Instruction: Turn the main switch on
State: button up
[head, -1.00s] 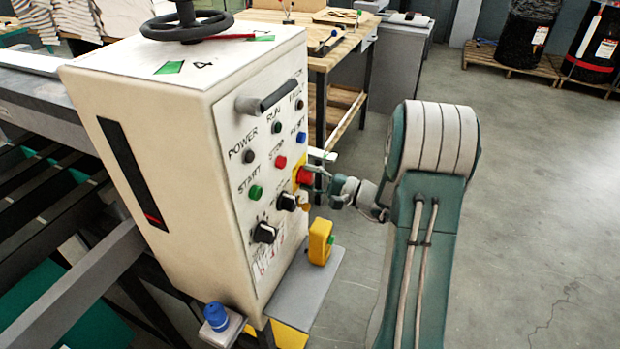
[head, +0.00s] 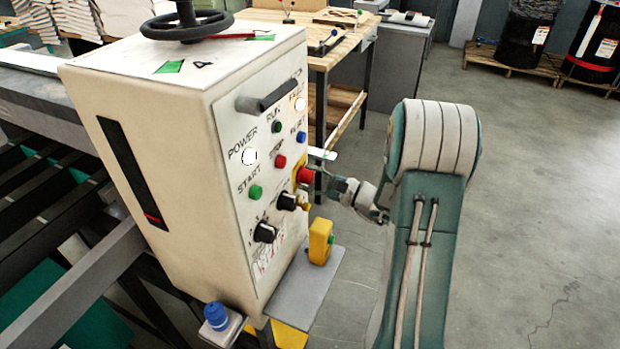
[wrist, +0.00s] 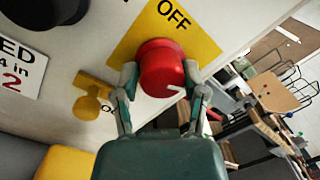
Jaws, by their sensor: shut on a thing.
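The main switch (head: 305,175) is a red round knob on a yellow plate on the front of the cream control box (head: 155,150). In the wrist view the red knob (wrist: 161,66) has a white mark pointing to the right of the picture. The word OFF (wrist: 175,14) shows on the yellow plate above it. My gripper (wrist: 160,76) has one finger on each side of the knob and is shut on it. In the head view my gripper (head: 322,181) is at the knob, its fingertips small. The POWER lamp (head: 249,157) and the lamp at the upper right (head: 300,104) are lit white.
A yellow padlock-like piece (wrist: 94,92) hangs close below the knob. A black selector knob (head: 286,202) sits just left of the switch. A yellow box (head: 320,241) stands on the grey shelf (head: 298,287) below. The floor to the right is open.

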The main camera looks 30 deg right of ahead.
jog(key=shift+w, duration=0.15)
jog(key=o, duration=1.1)
jog(key=shift+w, duration=0.1)
jog(key=v, duration=1.2)
jog(key=shift+f, duration=0.1)
